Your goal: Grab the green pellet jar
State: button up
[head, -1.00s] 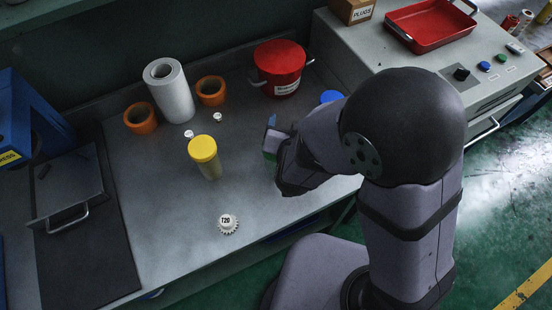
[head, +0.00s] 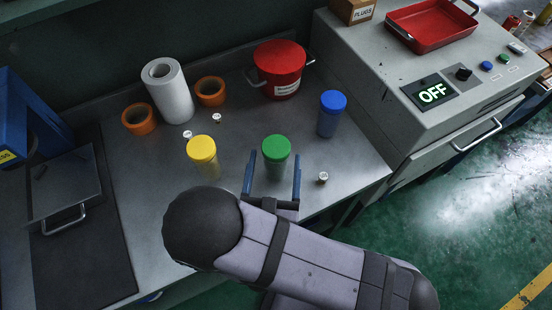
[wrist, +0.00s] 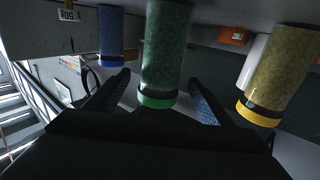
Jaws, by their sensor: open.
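The green-lidded pellet jar (head: 275,160) stands upright on the metal bench. My gripper (head: 274,157) is open, with one blue finger on each side of this jar. The wrist view, which shows things upside down, has the green jar (wrist: 164,55) between the spread fingers (wrist: 157,88), with gaps visible on both sides. The lower part of the jar is partly hidden by my gripper in the head view.
A yellow-lidded jar (head: 203,155) stands to the left and a blue-lidded jar (head: 331,115) to the right. A small plug (head: 322,178) lies right of my gripper. A red pot (head: 279,72), white roll (head: 167,92) and orange rolls (head: 210,91) stand behind.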

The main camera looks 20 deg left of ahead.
aim_at(278, 138)
jog(key=shift+w, duration=0.15)
jog(key=shift+p+x, duration=1)
jog(key=shift+x, duration=2.6)
jog(key=shift+c, duration=0.3)
jog(key=c, duration=1.3)
jog(key=shift+r, duration=0.25)
jog(key=shift+r, duration=4.8)
